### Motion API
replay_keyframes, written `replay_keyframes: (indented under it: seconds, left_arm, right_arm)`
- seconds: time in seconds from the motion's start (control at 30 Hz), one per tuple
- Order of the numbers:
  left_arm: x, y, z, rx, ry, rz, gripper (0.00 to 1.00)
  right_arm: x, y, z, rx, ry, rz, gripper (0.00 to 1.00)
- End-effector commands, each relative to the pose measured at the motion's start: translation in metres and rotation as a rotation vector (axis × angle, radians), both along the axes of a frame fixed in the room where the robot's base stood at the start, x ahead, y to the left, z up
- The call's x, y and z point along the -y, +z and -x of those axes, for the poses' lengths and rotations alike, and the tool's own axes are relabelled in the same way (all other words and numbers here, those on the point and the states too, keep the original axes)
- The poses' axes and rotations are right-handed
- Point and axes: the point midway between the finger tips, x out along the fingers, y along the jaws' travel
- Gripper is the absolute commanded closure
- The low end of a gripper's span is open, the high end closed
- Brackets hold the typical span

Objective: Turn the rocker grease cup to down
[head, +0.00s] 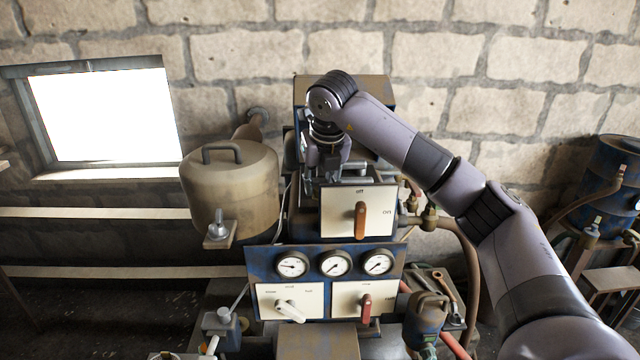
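My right gripper (322,178) points down over the top of the engine, just above and behind the upper white switch panel (340,212). Its fingers are small and dark here, and I cannot tell whether they are open or shut. I cannot pick out the rocker grease cup for certain; it may be hidden behind the gripper. The upper panel has an orange-brown lever (360,220) hanging straight down, with "off" above it and "on" to its right. My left gripper is not in view.
A large tan tank (230,185) stands left of the gripper. Three gauges (335,263) sit below, above a white-lever panel (290,302) and a red-lever panel (364,300). Brass fittings (429,217) are on the right. A blue drum (606,180) stands far right.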

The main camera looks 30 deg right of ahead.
Motion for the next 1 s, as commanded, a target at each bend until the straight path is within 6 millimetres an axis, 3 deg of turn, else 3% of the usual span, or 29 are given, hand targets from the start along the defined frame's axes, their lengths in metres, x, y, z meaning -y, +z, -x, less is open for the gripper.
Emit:
replay_keyframes:
  seconds: [0.13,0.47,0.57,1.0]
  left_arm:
    - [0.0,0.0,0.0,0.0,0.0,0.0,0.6]
    - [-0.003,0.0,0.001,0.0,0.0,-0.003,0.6]
    - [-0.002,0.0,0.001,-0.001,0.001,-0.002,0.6]
    - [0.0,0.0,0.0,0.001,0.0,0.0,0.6]
  right_arm:
    - [0.0,-0.001,0.0,-0.002,0.001,0.0,0.6]
    - [-0.001,0.002,0.001,-0.002,0.002,-0.001,0.6]
    - [-0.003,0.013,0.005,0.0,0.004,-0.001,0.6]
    - [-0.014,0.094,0.036,0.002,0.002,0.001,0.6]
